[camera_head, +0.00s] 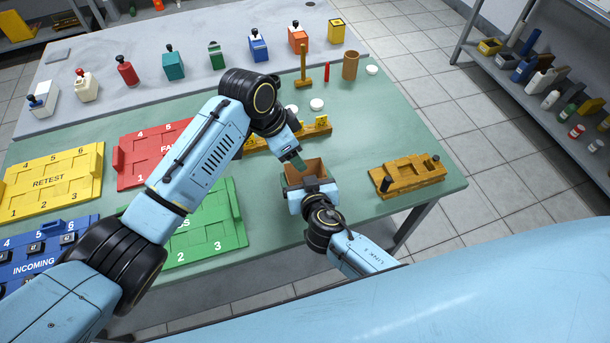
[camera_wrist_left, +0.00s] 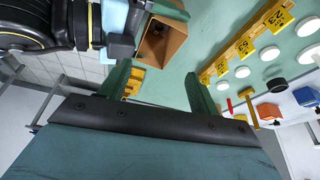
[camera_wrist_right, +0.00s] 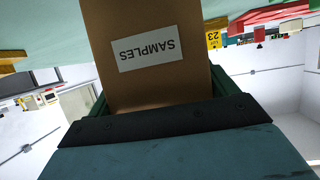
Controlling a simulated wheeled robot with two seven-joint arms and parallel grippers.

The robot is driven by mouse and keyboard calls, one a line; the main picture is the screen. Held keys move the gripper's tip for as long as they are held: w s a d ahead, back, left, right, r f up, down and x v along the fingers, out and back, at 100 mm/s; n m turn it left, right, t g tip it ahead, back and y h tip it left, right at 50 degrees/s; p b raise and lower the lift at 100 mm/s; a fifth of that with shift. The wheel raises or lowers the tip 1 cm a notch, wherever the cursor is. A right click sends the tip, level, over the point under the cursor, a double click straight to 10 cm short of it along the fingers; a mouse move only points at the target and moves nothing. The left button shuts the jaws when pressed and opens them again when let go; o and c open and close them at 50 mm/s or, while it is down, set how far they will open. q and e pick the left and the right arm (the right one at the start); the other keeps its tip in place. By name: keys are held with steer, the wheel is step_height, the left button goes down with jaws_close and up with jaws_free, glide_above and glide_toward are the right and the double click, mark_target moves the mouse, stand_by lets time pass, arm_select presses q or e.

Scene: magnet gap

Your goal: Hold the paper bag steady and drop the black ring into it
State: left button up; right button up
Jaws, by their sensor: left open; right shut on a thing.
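The brown paper bag (camera_head: 316,168) stands open at the top near the front edge of the green table. My right gripper (camera_head: 305,187) is shut on it; in the right wrist view the bag (camera_wrist_right: 105,25) with its SAMPLES label sits between the fingers. My left gripper (camera_head: 297,160) is over the bag's left side in the head view. In the left wrist view its fingers (camera_wrist_left: 158,85) are apart with nothing between them, and the bag's opening (camera_wrist_left: 172,42) is beyond. A small dark spot shows inside the bag; I cannot tell whether it is the black ring.
A yellow numbered rack (camera_head: 272,143) with white discs (camera_head: 316,104) lies behind the bag. A wooden fixture (camera_head: 408,178) with dark posts is to the right. Green (camera_head: 222,222), red (camera_head: 128,172) and yellow (camera_head: 52,182) trays lie left. Bare table separates the bag and fixture.

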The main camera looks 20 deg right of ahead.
arm_select(q)
steer(key=v, duration=1.1)
stand_by(0.3)
arm_select(e)
steer(key=o, duration=0.8)
